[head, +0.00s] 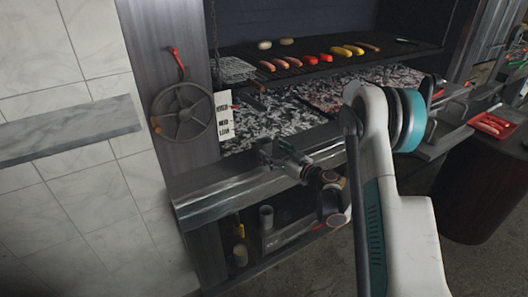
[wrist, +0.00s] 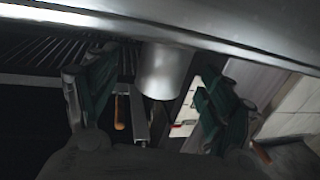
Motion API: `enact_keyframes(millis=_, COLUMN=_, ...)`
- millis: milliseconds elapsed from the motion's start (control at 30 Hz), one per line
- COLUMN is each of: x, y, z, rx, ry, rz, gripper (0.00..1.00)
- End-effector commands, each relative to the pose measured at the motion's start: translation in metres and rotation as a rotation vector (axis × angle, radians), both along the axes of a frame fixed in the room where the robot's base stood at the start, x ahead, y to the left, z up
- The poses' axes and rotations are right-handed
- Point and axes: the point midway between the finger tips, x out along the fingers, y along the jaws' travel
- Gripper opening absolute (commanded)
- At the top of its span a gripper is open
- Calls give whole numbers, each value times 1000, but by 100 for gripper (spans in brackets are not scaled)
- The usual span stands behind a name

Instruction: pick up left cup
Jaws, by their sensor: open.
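A grey metal cup (head: 267,216) stands on the shelf under the grill's front ledge in the head view. My gripper (head: 277,153) is at the ledge, above and slightly right of the grey cup. In the wrist view my gripper (wrist: 156,88) is open, with a dark green finger on each side. A silver cylindrical cup (wrist: 165,72) shows between and beyond the fingers, with a visible gap on both sides. I cannot tell for sure which cup this is.
The metal front ledge (head: 215,196) runs beside my gripper; a bright metal edge (wrist: 220,38) crosses the top of the wrist view. Above are glowing coals (head: 265,122) and a grate with sausages and peppers (head: 311,60). A hand wheel (head: 183,112) is at left.

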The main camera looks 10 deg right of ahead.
Motion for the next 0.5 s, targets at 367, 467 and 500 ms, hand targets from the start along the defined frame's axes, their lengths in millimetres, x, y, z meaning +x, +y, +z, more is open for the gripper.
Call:
enact_keyframes(millis=367, x=34, y=26, z=-10, rx=0, ry=0, rz=1, gripper=75)
enact_keyframes(millis=467, x=41, y=30, z=-9, rx=-1, ry=1, rz=0, gripper=75)
enact_keyframes(millis=500, x=42, y=30, z=-8, rx=-1, ry=1, rz=-1, gripper=75)
